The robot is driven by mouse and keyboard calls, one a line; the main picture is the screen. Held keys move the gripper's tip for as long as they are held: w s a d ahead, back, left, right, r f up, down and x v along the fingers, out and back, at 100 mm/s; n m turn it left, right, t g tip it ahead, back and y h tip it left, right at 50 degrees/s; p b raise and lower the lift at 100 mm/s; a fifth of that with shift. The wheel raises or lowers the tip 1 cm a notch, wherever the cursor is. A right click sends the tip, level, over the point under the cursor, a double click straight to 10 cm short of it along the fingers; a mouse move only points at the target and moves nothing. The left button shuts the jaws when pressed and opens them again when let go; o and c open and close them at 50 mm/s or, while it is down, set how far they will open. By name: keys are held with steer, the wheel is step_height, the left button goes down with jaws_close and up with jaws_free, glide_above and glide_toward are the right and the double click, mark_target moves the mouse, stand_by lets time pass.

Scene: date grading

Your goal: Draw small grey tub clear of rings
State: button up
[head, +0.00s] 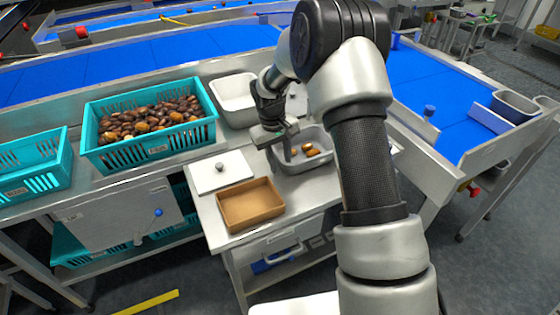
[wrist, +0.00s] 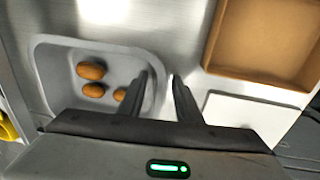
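The small grey tub (head: 325,160) stands on the steel bench beneath my gripper, with a few brown dates (head: 312,152) in it. The wrist view also shows the tub (wrist: 60,48), with three dates (wrist: 91,70) visible. My gripper (head: 285,158) points down at the tub's side wall. In the wrist view, my gripper's fingers (wrist: 160,78) are apart, one inside the tub and one outside, with the rim between them. I see a gap beside the rim and cannot make out firm contact. I cannot make out any rings. My arm hides part of the tub's right side in the head view.
A brown tray (head: 224,212) and a white board with a knob (head: 206,184) lie near the tub. A white tub (head: 222,92) stands behind. A teal crate of dates (head: 130,158) is at left. A blue conveyor (head: 415,78) runs behind and right.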

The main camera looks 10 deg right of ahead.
step_height(320, 180, up, 17)
steer(key=a+p, duration=0.2)
steer(key=shift+s+r+p, duration=0.15)
steer(key=shift+s+p, duration=0.15)
steer(key=shift+p, duration=0.1)
